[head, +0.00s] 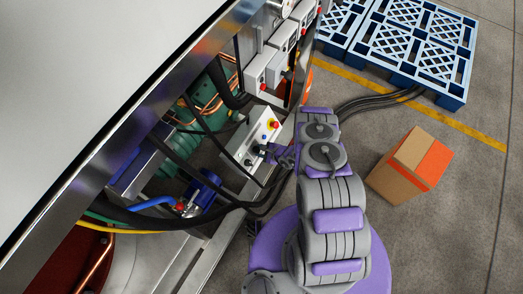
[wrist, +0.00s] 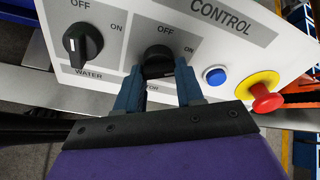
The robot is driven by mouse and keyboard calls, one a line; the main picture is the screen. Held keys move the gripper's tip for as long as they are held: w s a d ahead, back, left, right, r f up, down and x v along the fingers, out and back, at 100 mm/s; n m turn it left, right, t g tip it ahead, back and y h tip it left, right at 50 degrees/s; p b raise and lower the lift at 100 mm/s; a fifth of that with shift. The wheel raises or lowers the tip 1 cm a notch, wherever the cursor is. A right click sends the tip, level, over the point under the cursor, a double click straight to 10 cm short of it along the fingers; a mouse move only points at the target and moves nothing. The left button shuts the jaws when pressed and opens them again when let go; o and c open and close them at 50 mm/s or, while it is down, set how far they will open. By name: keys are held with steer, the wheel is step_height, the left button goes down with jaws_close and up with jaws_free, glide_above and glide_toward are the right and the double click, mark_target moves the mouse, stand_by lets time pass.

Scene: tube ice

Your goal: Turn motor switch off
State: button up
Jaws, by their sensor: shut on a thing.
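The white control panel (wrist: 225,55) fills most of the wrist view, and it also shows in the head view (head: 246,139). The motor switch (wrist: 158,58) is a black rotary knob in its middle, with OFF and ON printed above it. Its name label is partly hidden, with only its end legible. My gripper (wrist: 160,82) is shut on this knob, with one finger on each side. The fingers hide part of the knob, so I cannot tell for sure which way it points. In the head view, my gripper (head: 264,151) reaches the panel from the right.
A black water switch (wrist: 78,44) sits left of the motor switch. A blue button (wrist: 215,75) and a red emergency button (wrist: 266,98) on a yellow base are to the right. Hoses and cables run near my arm. A cardboard box (head: 398,174) and blue pallets (head: 425,45) stand on the floor.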

steer(key=shift+a, duration=0.25)
steer(key=shift+c, duration=1.4)
steer(key=shift+a+n+t+b, duration=0.1)
steer(key=shift+n+t+b, duration=0.25)
steer(key=shift+n, duration=0.55)
steer(key=n+b, duration=0.2)
steer(key=n, duration=0.3)
steer(key=shift+t, duration=0.35)
steer(key=n, duration=0.3)
steer(key=shift+b, duration=0.4)
steer(key=shift+n+y, duration=0.3)
steer(key=shift+n, duration=0.5)
steer(key=shift+s, duration=0.1)
steer(key=o, duration=1)
steer(key=shift+o, duration=0.2)
